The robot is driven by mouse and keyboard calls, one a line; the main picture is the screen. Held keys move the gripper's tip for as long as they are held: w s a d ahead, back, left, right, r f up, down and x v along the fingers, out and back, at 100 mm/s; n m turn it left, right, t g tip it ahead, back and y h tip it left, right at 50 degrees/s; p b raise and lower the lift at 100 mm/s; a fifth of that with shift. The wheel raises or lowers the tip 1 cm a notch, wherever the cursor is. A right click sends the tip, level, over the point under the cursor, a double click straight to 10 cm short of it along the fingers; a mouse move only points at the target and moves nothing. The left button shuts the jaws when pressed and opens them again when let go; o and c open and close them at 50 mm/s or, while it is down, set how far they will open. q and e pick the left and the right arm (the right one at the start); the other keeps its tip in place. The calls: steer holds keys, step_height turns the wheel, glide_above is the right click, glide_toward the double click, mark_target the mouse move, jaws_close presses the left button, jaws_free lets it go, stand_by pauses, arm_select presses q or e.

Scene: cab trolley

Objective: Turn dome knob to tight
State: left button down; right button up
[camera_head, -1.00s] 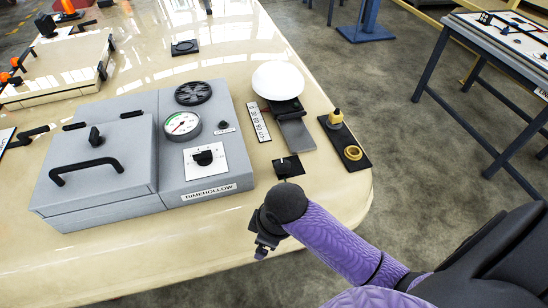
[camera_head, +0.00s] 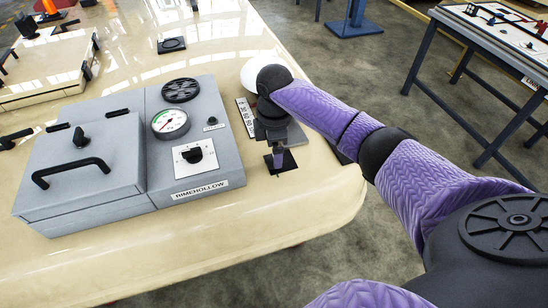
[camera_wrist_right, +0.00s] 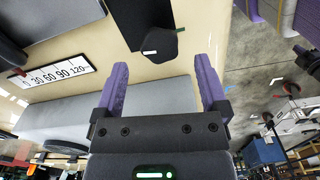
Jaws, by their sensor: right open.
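The dome knob (camera_wrist_right: 158,45) is black with a white pointer mark and sits on a small black plate (camera_wrist_right: 128,15) near the table's front right. In the head view the plate (camera_head: 291,164) shows, but my gripper hides most of the knob. The white dome (camera_head: 248,76) stands behind, partly covered by my right wrist. My right gripper (camera_head: 278,158) points down over the plate. In the wrist view its purple fingers (camera_wrist_right: 163,75) are open and empty, with the knob just beyond the fingertips, roughly between them. No tight label is readable. My left gripper is not in view.
A number strip (camera_head: 246,117) lies left of my right wrist. The grey RIMEHOLLOW box (camera_head: 165,200) with a gauge (camera_head: 170,123), a dial (camera_head: 194,153) and a handled lid (camera_head: 72,172) stands to the left. The table front (camera_head: 270,215) is clear.

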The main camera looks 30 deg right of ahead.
steer(key=shift+f, duration=1.55)
steer(key=shift+r, duration=0.1)
jaws_close()
